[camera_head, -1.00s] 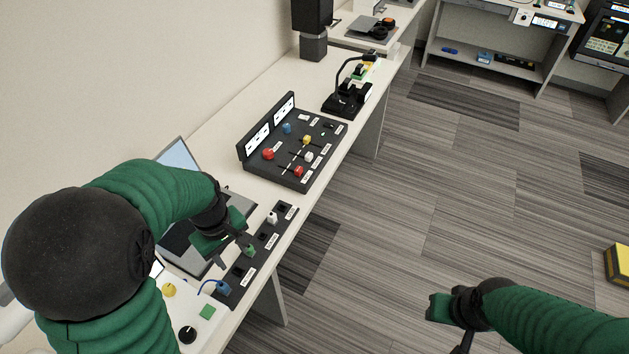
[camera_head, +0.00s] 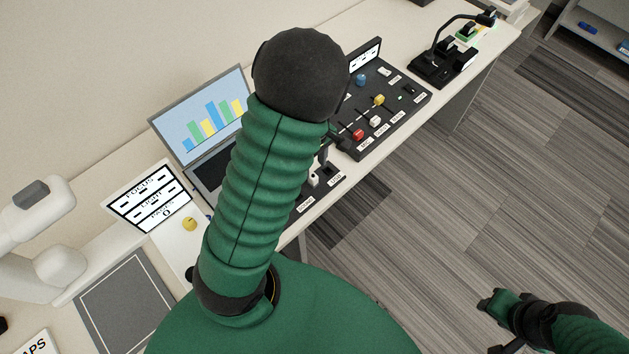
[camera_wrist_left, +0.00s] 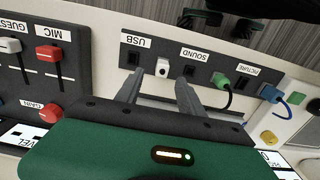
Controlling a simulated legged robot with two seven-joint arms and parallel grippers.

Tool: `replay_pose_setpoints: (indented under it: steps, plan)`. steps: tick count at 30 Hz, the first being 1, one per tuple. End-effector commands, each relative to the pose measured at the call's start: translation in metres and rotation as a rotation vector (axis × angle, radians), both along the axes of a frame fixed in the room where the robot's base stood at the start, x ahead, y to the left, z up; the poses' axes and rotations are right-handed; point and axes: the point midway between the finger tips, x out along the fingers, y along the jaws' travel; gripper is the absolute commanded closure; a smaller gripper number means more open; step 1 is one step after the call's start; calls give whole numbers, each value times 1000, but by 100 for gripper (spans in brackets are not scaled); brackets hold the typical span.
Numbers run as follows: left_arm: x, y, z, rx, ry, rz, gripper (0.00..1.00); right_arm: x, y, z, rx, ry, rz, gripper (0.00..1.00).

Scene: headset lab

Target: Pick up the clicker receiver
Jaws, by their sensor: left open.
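A small white block with a dark hole, which I take as the clicker receiver, sits on the black socket strip beside the USB label. It shows in the left wrist view (camera_wrist_left: 162,68) and in the head view (camera_head: 313,180). My left gripper (camera_wrist_left: 160,90) is open, its two grey fingers pointing toward the strip on either side of the block, apparently without gripping it. In the head view my left gripper (camera_head: 323,158) is partly hidden by my arm. My right gripper (camera_head: 492,308) hangs over the floor, away from the table, at the lower right.
On the strip, a green plug (camera_wrist_left: 219,80) and a blue plug (camera_wrist_left: 271,93) with cables sit near the block. A mixer panel (camera_head: 405,110) with knobs and sliders stands beyond. An open laptop (camera_head: 205,115) is behind my arm. Carpet (camera_head: 540,180) to the right is clear.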

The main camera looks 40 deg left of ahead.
Motion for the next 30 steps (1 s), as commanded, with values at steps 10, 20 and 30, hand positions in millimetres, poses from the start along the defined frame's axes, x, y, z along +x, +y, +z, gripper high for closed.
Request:
replay_pose_setpoints:
  steps: [10, 20, 30]
  plan:
    - [-5, -2, -53, -1, 2, 0, 55, 0, 0, -14, 0, -1, 0, 64]
    - [-4, -2, -63, 0, -2, -1, 56, 0, 0, -14, 0, -1, 0, 64]
    - [-4, -2, -62, 0, -1, -1, 100, 0, 0, -14, 0, -1, 0, 64]
